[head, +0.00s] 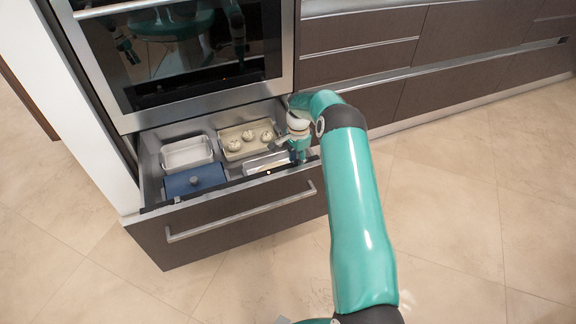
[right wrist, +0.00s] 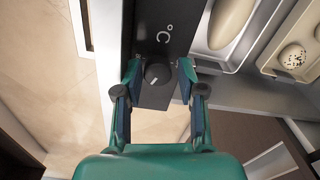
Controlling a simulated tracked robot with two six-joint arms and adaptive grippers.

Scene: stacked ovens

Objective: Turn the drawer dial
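The drawer (head: 235,215) under the oven stands pulled open. In the right wrist view the dark round dial (right wrist: 157,74) sits on the black control strip (right wrist: 160,40) along the drawer's front, near a "°C" mark. My right gripper (right wrist: 159,70) is open, with one fingertip on each side of the dial. Small gaps seem to show between the fingertips and the dial; contact is hard to tell. In the head view my right gripper (head: 299,152) is at the right end of the drawer's top edge and hides the dial. My left gripper is not in view.
Inside the drawer are a white dish (head: 187,153), a beige tray (head: 232,152) with several round buns, a blue lidded dish (head: 195,182) and a light tray (head: 262,165) by my gripper. The oven (head: 200,95) is above. The floor in front is clear.

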